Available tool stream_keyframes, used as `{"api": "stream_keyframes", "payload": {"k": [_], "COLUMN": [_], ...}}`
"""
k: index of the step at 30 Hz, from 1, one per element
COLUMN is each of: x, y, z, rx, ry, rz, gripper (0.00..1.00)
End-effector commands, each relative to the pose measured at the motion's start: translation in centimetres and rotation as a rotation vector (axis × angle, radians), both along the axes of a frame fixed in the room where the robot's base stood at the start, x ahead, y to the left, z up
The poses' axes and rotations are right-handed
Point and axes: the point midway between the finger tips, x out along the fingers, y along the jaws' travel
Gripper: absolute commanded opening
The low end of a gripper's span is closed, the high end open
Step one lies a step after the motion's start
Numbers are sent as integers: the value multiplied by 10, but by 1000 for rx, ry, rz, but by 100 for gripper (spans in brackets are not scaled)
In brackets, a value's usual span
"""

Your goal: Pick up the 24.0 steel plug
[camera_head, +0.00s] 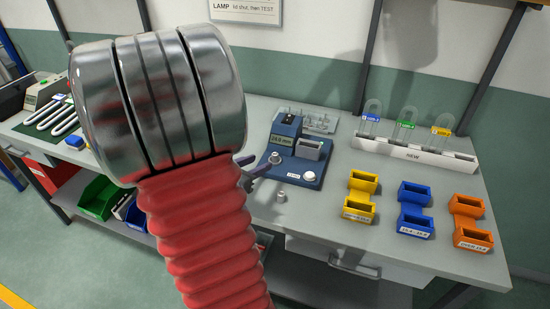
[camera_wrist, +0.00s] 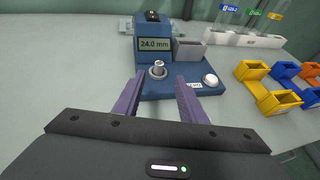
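A short steel plug (camera_wrist: 157,69) stands upright on the blue measuring device (camera_wrist: 150,50), whose display reads 24.0 mm. In the head view the plug (camera_head: 275,158) shows at the left of the device (camera_head: 299,181). My gripper (camera_wrist: 157,96) is open and empty. Its two purple fingers point toward the device, one on either side of the plug's line, with the plug just beyond their tips. In the head view my arm hides most of the gripper; a finger (camera_head: 258,169) shows beside the device's left edge.
Another small steel piece (camera_head: 280,196) stands on the table in front of the device. A white button (camera_head: 310,177) sits right of the plug. Yellow (camera_head: 359,197), blue (camera_head: 413,210) and orange (camera_head: 468,222) bins stand to the right. A white rack (camera_head: 414,154) with glass tubes is behind.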

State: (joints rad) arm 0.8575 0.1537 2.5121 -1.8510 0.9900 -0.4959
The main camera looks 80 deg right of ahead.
Motion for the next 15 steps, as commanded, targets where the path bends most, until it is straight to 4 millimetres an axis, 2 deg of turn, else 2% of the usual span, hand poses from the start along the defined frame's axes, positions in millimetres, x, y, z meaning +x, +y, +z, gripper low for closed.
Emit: {"api": "stream_keyframes", "payload": {"k": [9, 15], "x": [-12, -13], "y": [-31, -35], "z": [-15, -15], "rx": [3, 1], "ry": [2, 0], "rz": [-1, 0], "gripper": [38, 38]}}
